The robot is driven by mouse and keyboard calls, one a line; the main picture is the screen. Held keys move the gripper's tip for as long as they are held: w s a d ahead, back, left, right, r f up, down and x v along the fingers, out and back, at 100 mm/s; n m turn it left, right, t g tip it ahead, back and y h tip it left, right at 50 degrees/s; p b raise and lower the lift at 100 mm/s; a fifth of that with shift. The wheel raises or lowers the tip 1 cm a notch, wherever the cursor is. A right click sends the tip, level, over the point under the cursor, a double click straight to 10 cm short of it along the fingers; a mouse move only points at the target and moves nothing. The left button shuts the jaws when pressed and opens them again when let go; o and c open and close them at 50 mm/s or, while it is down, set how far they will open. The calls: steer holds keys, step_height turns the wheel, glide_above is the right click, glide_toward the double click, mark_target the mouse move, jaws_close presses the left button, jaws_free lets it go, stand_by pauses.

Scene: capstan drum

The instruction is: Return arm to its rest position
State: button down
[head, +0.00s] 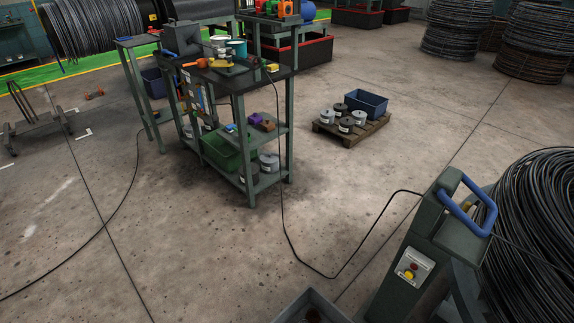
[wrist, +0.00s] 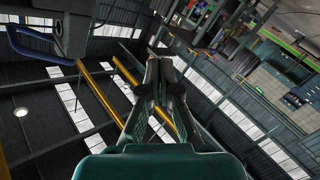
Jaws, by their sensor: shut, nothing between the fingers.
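My gripper (wrist: 161,68) shows in the wrist view, its two dark fingers together at the tips with nothing between them. It points up the picture, away from any surface, with a roof of beams and windows behind it. The teal wrist body fills the bottom of that view. Neither my arm nor my gripper shows in the head view, so the arm's overall pose is hidden.
A dark green machine post with a blue handle (head: 467,205) stands close at the right, beside a large wire coil (head: 535,235). A cluttered workbench (head: 240,85) stands left of centre. A pallet (head: 350,133) holds cans and a blue bin (head: 366,103). A cable crosses the otherwise clear middle floor.

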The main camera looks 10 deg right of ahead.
steer(key=s+a+r+m+g+y, duration=0.1)
steer(key=s+a+r+m, duration=0.1)
steer(key=s+r, duration=0.8)
steer(key=s+a+r+m+g+y, duration=0.1)
steer(key=s+a+r, duration=0.3)
steer(key=s+r, duration=0.6)
steer(key=shift+a+m, duration=0.3)
steer(key=shift+m, duration=0.4)
